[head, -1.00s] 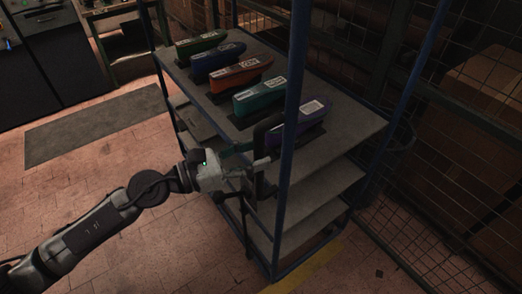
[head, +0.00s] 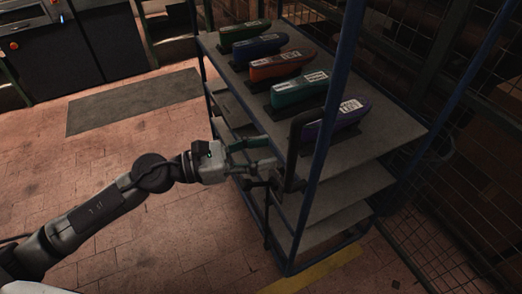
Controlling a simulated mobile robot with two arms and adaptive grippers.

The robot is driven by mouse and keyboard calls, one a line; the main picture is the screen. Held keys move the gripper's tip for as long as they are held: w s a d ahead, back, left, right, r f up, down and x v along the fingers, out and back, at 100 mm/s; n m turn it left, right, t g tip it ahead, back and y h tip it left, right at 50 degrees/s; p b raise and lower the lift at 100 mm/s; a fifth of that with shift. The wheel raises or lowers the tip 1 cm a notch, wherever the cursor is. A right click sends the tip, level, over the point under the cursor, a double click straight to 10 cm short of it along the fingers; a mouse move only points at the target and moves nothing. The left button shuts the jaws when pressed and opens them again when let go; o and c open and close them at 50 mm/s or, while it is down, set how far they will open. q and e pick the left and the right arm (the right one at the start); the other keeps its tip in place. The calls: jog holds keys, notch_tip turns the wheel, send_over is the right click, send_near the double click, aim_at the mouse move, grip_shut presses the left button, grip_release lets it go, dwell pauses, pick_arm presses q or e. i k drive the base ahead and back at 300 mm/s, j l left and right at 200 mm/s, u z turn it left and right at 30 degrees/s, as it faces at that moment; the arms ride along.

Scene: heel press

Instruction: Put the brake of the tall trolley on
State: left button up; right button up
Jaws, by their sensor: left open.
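The tall trolley (head: 385,142) has blue posts and grey shelves and stands right of centre. A black upright bar (head: 293,150) with a bent top stands at its near left side; I cannot tell whether it is the brake lever. A thin dark rod (head: 267,222) hangs lower at the same side. My left gripper (head: 277,157) is open, with its fingers pointing right toward the black bar. The fingertips are close to the bar; I cannot tell whether they touch it. The trolley's wheels are not clearly seen. My right gripper is out of view.
Several coloured shoe-shaped pieces (head: 281,65) lie in a row on the top shelf. A wire mesh fence (head: 440,215) stands close on the right. A grey mat (head: 135,100) lies on the tiled floor, with clear floor left of the trolley.

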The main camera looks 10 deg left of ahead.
aim_at(246, 184)
jog(key=k+l, duration=0.15)
jog(key=l, duration=0.15)
jog(key=k+l, duration=0.15)
jog(key=l, duration=0.2)
jog(key=k+l, duration=0.1)
jog(key=l, duration=0.2)
jog(key=k+l, duration=0.15)
jog(key=l, duration=0.15)
